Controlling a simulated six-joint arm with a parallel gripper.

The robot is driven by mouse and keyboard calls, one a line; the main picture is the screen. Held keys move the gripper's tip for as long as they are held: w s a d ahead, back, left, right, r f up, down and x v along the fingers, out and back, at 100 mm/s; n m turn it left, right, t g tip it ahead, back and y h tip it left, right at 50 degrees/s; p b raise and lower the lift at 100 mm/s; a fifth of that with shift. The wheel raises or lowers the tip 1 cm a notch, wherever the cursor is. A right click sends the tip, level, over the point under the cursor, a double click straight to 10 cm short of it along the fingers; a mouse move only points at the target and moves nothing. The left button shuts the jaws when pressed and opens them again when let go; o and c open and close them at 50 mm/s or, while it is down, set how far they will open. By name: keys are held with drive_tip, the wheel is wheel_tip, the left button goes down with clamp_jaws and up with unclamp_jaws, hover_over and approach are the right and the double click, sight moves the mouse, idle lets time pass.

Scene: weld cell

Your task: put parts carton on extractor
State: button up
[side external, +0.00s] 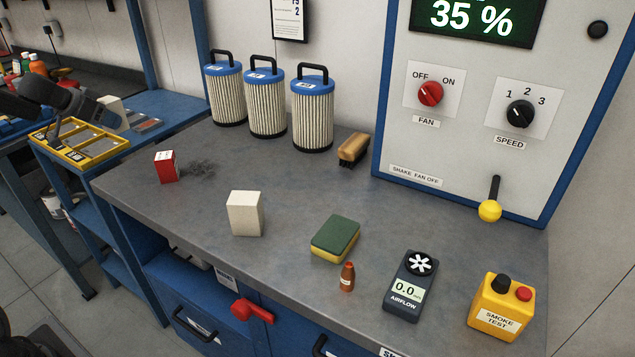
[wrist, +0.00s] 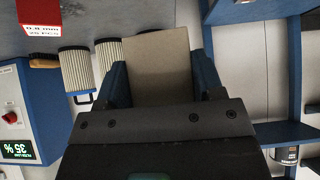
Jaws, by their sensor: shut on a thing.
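In the wrist view, which is upside down, my gripper (wrist: 161,78) has its two blue jaws on either side of a plain beige carton (wrist: 158,62). It is shut on the carton; no label shows on the face towards me. In the side view the extractor is a bench with a grey top (side external: 300,190) and a control cabinet (side external: 455,140) reading 35 %. The cabinet also shows in the wrist view (wrist: 20,115).
On the bench stand a red box (side external: 166,167) beside a dark smudge, a white box (side external: 245,214), filter cartridges (side external: 266,104), a brush (side external: 353,150), a sponge (side external: 335,238), a small bottle (side external: 347,277), an airflow meter (side external: 410,287) and a yellow smoke-test box (side external: 502,305). Bare top lies between them.

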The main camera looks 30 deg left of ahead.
drive_tip(key=shift+s+a, duration=0.15)
drive_tip(key=w+d+f, duration=0.2)
drive_tip(key=w, duration=0.1)
drive_tip(key=w+d+f, duration=0.1)
drive_tip(key=w+f, duration=0.1)
drive_tip(key=w, duration=0.2)
drive_tip(key=w+d+f, duration=0.2)
drive_tip(key=w+f, duration=0.1)
drive_tip(key=shift+w+d, duration=0.15)
drive_tip(key=shift+d, duration=0.2)
drive_tip(key=shift+f, duration=2)
drive_tip(key=o, duration=1.1)
drive_tip(key=shift+f, duration=0.15)
drive_tip(key=shift+c, duration=0.2)
